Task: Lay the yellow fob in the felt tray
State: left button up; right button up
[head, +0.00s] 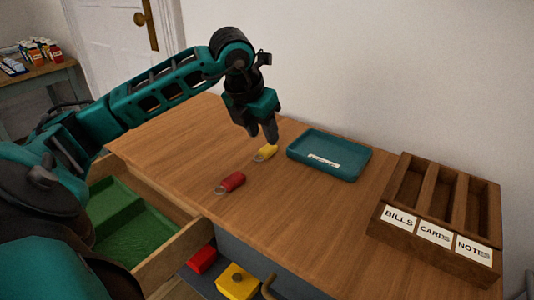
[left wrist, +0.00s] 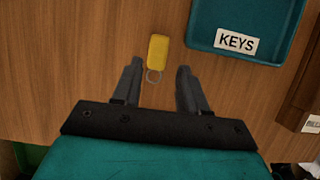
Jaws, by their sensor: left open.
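The yellow fob (head: 268,150) with its metal ring lies on the wooden tabletop, left of the felt tray. In the left wrist view the fob (left wrist: 158,52) lies just beyond the fingertips, its ring towards the gap between them. The teal felt tray (head: 345,172) is empty and bears a label; in the left wrist view the tray (left wrist: 286,50) shows the label KEYS. My left gripper (head: 262,138) is open and empty, pointing down close to the fob. In the left wrist view the left gripper (left wrist: 160,72) has its fingers apart. My right gripper is not in view.
A red fob (head: 231,182) with a ring lies nearer on the tabletop (head: 290,215). A wooden organiser (head: 430,235) labelled BILLS, CARDS, NOTES stands at the right. An open drawer (head: 175,242) with a green lining juts out at the left. Red and yellow objects show below.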

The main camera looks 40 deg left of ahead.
aim_at(267, 148)
pick_arm(q)
jog(key=b+x, duration=0.1)
jog(key=x, duration=0.4)
jog(key=shift+s+a+f, duration=0.1)
jog(key=shift+s+a, duration=0.05)
grip_shut()
